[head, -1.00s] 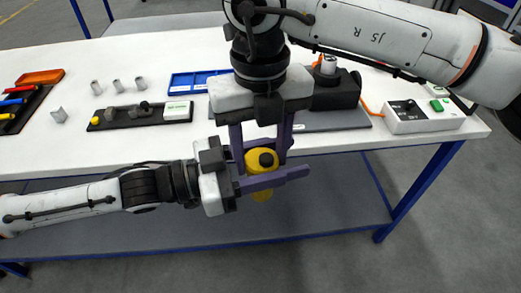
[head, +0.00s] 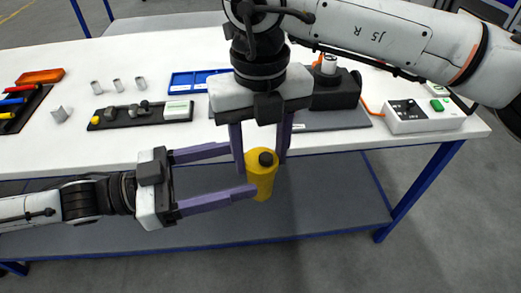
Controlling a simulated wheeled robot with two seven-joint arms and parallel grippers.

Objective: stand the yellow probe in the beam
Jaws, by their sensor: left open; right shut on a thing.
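The yellow probe (head: 262,177) is a yellow cylinder with a dark round piece on top. My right gripper (head: 262,158) points down and is shut on it, holding it in the air off the table's front edge. My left gripper (head: 243,170) is open, its purple fingers reaching right toward the probe, with their tips close to it. I cannot tell if they touch. A black device (head: 335,92) with a grey cylindrical top stands on a grey mat (head: 330,120) behind my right gripper. I cannot tell whether it is the beam.
A white box with a green button (head: 422,115) stands at the table's right. A blue tray (head: 185,83) and a dark fixture strip (head: 130,117) with a white block lie left of centre. Several small grey cylinders (head: 116,85) stand behind the strip. The front left tabletop (head: 70,150) is clear.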

